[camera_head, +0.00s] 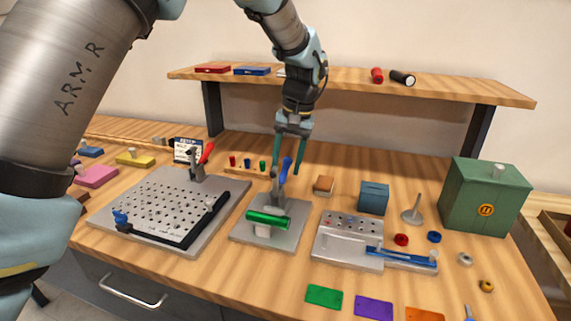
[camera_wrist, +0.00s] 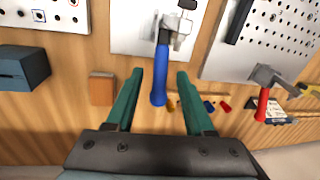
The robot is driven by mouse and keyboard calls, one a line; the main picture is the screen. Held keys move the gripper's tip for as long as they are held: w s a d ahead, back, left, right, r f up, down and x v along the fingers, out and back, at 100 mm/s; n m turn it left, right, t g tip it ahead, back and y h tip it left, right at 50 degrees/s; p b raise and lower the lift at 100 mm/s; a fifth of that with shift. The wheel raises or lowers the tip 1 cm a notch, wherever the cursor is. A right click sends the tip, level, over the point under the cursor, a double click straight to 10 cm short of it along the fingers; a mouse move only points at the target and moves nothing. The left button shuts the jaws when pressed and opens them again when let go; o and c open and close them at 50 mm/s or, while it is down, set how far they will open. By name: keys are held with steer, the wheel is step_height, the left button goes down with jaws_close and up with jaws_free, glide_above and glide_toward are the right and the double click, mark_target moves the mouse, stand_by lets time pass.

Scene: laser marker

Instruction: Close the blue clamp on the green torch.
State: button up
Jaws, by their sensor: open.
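The green torch (camera_head: 268,219) lies across a small support on a grey plate (camera_head: 246,236) in the middle of the bench. The blue clamp (camera_head: 285,170) stands on the same plate just behind the torch, and its blue handle points up. In the wrist view the blue handle (camera_wrist: 160,75) reaches between my fingers, nearer the left one. My gripper (camera_head: 289,170) is open above and behind the clamp, with its fingers pointing down. It also shows in the wrist view (camera_wrist: 160,78), apart from the handle as far as I can tell. The torch is not clearly visible there.
A perforated plate (camera_head: 135,205) with a red-handled clamp (camera_head: 206,153) stands left. A second plate with a blue bar (camera_head: 400,259) is right. A brown block (camera_head: 324,185), a blue box (camera_head: 373,198) and a green box (camera_head: 487,197) are further right. A shelf (camera_head: 440,90) runs behind.

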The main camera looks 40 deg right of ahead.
steer(key=shift+w+a+f, duration=0.1)
steer(key=shift+w+f, duration=0.05)
steer(key=shift+f, duration=0.65)
steer(key=shift+c, duration=0.2)
jaws_close()
stand_by(0.7)
